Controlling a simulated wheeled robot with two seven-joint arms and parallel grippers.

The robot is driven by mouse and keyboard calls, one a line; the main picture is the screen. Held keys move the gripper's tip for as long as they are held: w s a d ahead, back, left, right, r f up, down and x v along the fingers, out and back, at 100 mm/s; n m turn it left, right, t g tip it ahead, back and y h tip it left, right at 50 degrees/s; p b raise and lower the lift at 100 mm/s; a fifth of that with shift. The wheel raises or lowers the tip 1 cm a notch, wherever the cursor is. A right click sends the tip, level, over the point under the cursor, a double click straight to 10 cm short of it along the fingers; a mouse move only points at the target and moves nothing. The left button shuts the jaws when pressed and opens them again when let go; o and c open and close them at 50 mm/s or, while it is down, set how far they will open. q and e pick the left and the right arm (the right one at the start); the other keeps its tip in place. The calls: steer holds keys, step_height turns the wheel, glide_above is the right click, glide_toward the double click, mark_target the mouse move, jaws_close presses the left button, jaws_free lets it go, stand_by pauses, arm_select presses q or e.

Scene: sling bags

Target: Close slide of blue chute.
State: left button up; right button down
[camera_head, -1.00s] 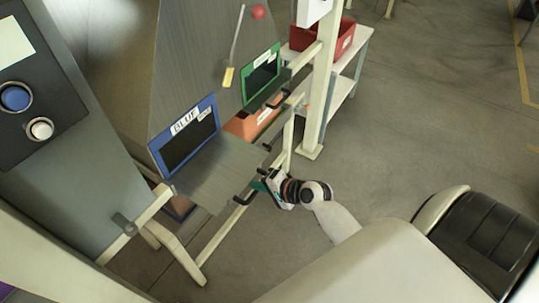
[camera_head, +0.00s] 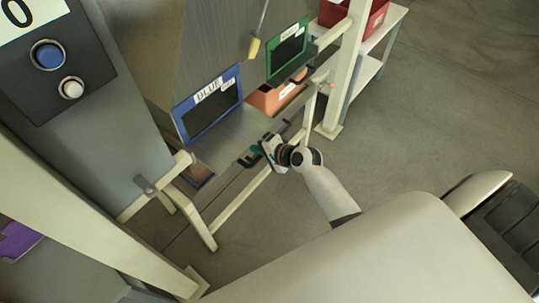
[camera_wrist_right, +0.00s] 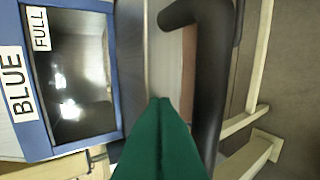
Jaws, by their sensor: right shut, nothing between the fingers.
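The blue chute (camera_head: 208,91) has a blue frame around a dark window and labels reading BLUE and FULL. It also shows in the wrist view (camera_wrist_right: 15,85). Its grey metal slide (camera_head: 228,137) sticks out below the window, with a dark handle (camera_head: 246,160) at its outer edge. In the wrist view the black bar handle (camera_wrist_right: 210,85) runs just right of the green fingers. My right gripper (camera_head: 257,151) is shut and empty at the slide's outer edge beside the handle; contact is unclear. Its fingertips (camera_wrist_right: 162,103) point at the slide plate (camera_wrist_right: 160,65). My left gripper is not in view.
A green-framed chute (camera_head: 288,50) stands to the right, with an orange bin (camera_head: 270,98) below. A cream post (camera_head: 345,75) and a table with a red crate (camera_head: 362,15) stand beyond. A button panel (camera_head: 48,55) is at left. The floor at right is clear.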

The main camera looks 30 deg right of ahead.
mark_target(225, 131)
steer(key=w+a, duration=0.1)
steer(key=w, duration=0.2)
steer(key=w+a, duration=0.1)
steer(key=w, duration=0.2)
steer(key=w+a+b, duration=0.1)
steer(key=w+a, duration=0.1)
steer(key=w, duration=0.1)
steer(key=shift+w+r, duration=0.15)
steer(key=shift+r, duration=0.1)
